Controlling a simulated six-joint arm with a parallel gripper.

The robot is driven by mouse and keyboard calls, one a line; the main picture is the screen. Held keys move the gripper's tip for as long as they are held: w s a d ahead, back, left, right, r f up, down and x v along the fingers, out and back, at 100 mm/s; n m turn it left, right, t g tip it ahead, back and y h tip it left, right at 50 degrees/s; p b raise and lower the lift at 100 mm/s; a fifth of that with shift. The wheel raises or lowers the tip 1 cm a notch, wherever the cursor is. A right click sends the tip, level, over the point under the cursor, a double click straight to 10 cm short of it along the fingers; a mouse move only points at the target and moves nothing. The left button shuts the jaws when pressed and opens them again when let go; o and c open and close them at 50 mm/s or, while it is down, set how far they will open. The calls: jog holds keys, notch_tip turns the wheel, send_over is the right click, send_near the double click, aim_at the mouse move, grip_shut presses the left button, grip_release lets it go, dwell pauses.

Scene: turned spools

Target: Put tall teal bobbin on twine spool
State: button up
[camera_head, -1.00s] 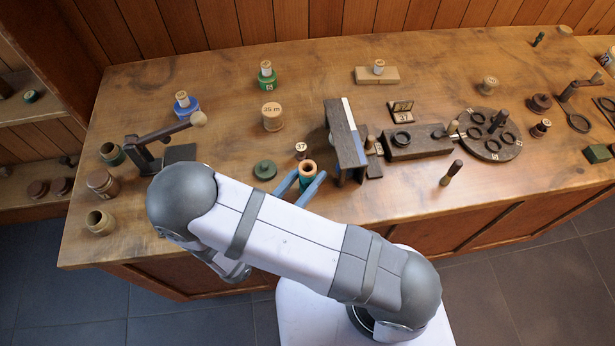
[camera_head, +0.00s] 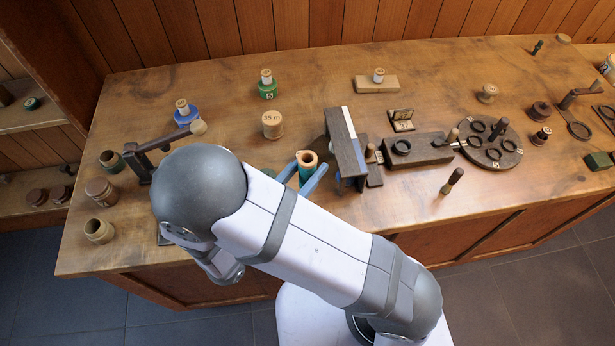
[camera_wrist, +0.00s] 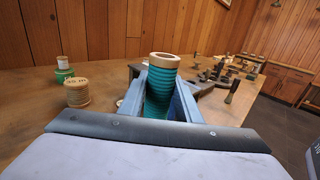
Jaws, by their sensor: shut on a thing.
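The tall teal bobbin (camera_head: 306,174), with a pale wooden rim, stands upright between the blue fingers of my gripper (camera_head: 308,170). In the wrist view the bobbin (camera_wrist: 160,88) shows ribbed teal sides and an open top, and my gripper (camera_wrist: 160,106) is shut on it. It looks raised above the table, though its lower end is hidden. The twine spool (camera_head: 272,125), marked "35 m", stands upright on the table, behind and left of my gripper. It also shows at left in the wrist view (camera_wrist: 77,94), with nothing on its top.
A dark upright stand (camera_head: 345,150) is close to the right of my gripper. A green spool (camera_head: 267,89) and a blue spool (camera_head: 186,117) stand farther back. A dark lever device (camera_head: 150,158) is at left. The table around the twine spool is clear.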

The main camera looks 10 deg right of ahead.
aim_at(302, 168)
jog(key=shift+r, duration=1.65)
